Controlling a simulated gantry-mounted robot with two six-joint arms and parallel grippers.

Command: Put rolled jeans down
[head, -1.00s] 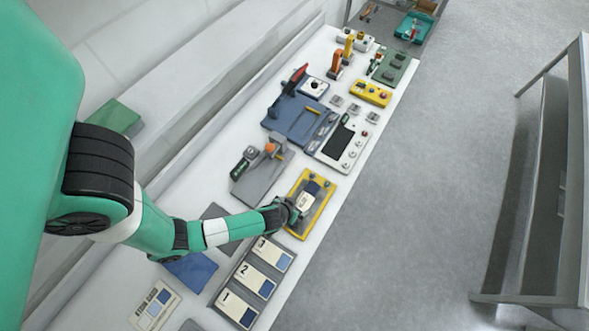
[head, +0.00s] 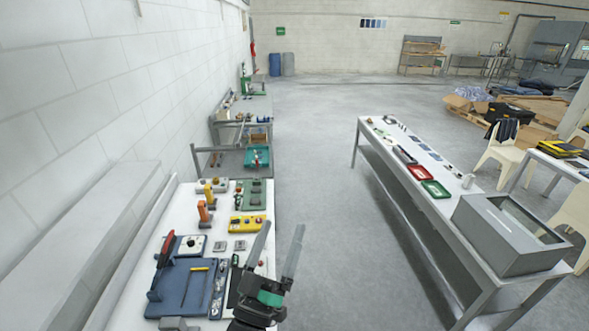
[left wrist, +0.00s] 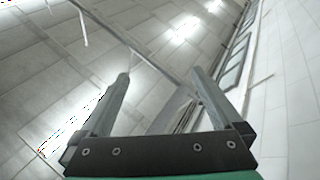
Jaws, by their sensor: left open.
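My left gripper (head: 282,232) is raised over the right edge of the white workbench (head: 128,300), its two fingers pointing up and spread apart. In the left wrist view the gripper (left wrist: 160,82) is also open, with nothing between its fingers; only ceiling and wall show beyond them. My right gripper is not in view.
The near bench holds a blue fixture (head: 183,292), a yellow box (head: 248,227) and a green panel (head: 252,195). A second table with red (head: 420,173) and green (head: 436,189) trays and a grey bin (head: 505,243) stands right. Open floor (head: 330,230) lies between.

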